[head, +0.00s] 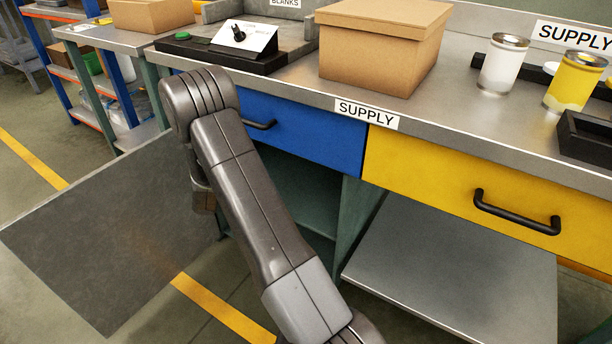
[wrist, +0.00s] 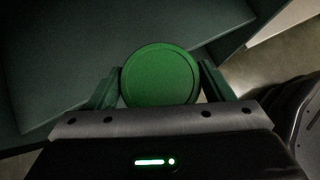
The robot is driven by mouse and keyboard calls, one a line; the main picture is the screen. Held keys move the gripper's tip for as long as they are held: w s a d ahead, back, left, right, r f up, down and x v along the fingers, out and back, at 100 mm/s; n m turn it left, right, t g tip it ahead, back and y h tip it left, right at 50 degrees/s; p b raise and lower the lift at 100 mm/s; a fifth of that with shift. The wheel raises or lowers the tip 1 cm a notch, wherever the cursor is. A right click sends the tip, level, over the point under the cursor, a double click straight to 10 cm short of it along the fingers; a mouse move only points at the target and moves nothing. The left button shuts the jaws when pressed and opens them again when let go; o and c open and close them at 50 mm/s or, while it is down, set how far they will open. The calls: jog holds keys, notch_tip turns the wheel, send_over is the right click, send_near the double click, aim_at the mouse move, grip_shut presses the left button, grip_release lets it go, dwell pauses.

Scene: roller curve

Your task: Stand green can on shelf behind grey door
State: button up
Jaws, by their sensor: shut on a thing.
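In the wrist view my gripper (wrist: 161,84) is shut on the green can (wrist: 158,75), with one finger on each side of its round top. A dark green panel or shelf surface (wrist: 60,70) lies beyond the can. I cannot tell whether the can touches it. In the head view the grey door (head: 110,240) stands swung open at the lower left. The dark green cabinet inside, with its shelf (head: 318,243), shows under the blue drawer, partly behind my arm. My gripper and the can are hidden in the head view.
The blue drawer (head: 300,130) and yellow drawer (head: 430,185) are above, under the steel counter (head: 290,88). A cardboard box (head: 370,55), a white can (head: 501,65) and a yellow can (head: 574,82) stand on the counter. A grey lower panel (head: 460,280) is at the right.

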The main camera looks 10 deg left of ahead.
jog(key=w+d+f+b, duration=0.1)
jog(key=w+d+b, duration=0.2)
jog(key=w+d, duration=0.6)
jog(key=shift+w+d+f, duration=0.25)
jog(key=shift+w+d, duration=0.05)
jog(key=shift+w, duration=0.45)
jog(key=shift+f+b, duration=0.1)
jog(key=shift+b, duration=0.2)
jog(key=o, duration=1.5)
